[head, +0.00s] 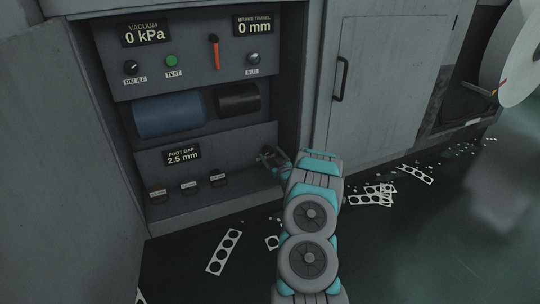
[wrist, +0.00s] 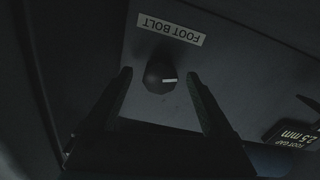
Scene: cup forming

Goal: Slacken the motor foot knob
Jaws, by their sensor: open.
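A dark round knob (wrist: 160,80) with a white pointer line shows in the wrist view. A label reading FOOT BOLT (wrist: 171,28), upside down there, is beside it on the panel. The pointer line points to the right in that view. My gripper (wrist: 159,74) is open, with one finger on each side of the knob and gaps between. In the head view my gripper (head: 269,154) is at the right end of the lower panel, and the knob is hidden there. The FOOT GAP display (head: 182,155) reads 2.5 mm.
Several small labelled blocks (head: 189,186) sit on the ledge below the display. A blue cylinder (head: 168,115) and a black one (head: 238,99) are above. The cabinet wall and door (head: 390,90) stand close to the right of my gripper. Punched scrap strips (head: 223,251) litter the floor.

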